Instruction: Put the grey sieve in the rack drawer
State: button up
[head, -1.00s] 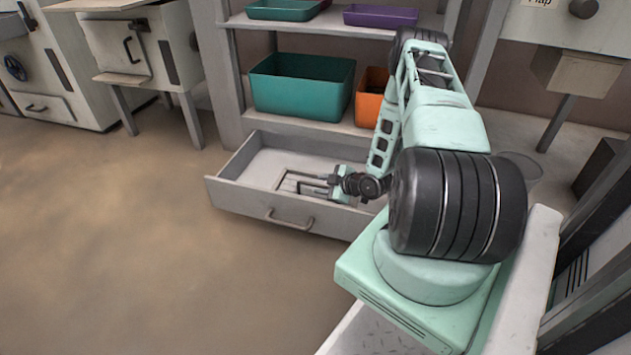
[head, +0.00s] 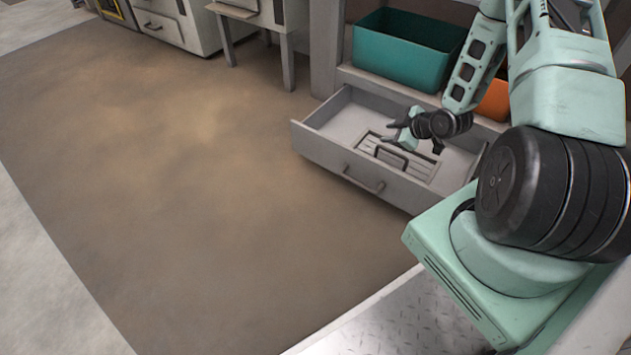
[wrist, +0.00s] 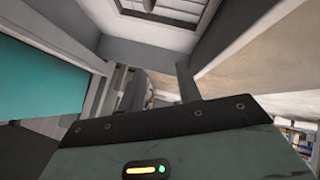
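The grey sieve (head: 412,168), a flat slatted frame with a dark arched handle, lies flat inside the open rack drawer (head: 325,150). In the wrist view the slatted sieve (wrist: 178,8) shows in part at the top edge. My gripper (head: 408,136) is above the sieve and the drawer, with its fingers apart and nothing between them. In the wrist view the two fingers (wrist: 160,88) stand apart. The gripper partly hides the back of the sieve in the head view.
A teal bin (head: 405,48) and an orange bin (head: 496,100) stand on the rack shelf behind the drawer. My arm covers the rack's right side. A machine on legs (head: 265,15) stands at the back. The brown floor left of the drawer is clear.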

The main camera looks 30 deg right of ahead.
jog(key=w+a+r+g, duration=0.2)
jog(key=w+a+r, duration=0.3)
jog(key=a+r, duration=0.4)
jog(key=s+a+r+g, duration=0.2)
jog(key=a+r, duration=0.2)
jog(key=a, duration=0.5)
jog(key=s+a+r+g, duration=0.1)
jog(key=s+a+r, duration=0.25)
jog(key=a, duration=0.55)
jog(key=s+a+r+g, duration=0.1)
jog(key=s+a+r, duration=0.2)
jog(key=s, duration=0.5)
jog(key=s+a+r+g, duration=0.2)
jog(key=s+a+r, duration=0.2)
jog(key=s+a, duration=0.2)
jog(key=s+a+r+g, duration=0.1)
jog(key=s+a+r, duration=0.3)
jog(key=s, duration=0.5)
jog(key=shift+s+a+m, duration=0.3)
jog(key=shift+s+a, duration=0.1)
jog(key=shift+a, duration=0.05)
jog(key=shift+r, duration=0.1)
notch_tip(320, 180, up, 46)
jog(key=p, duration=4.6)
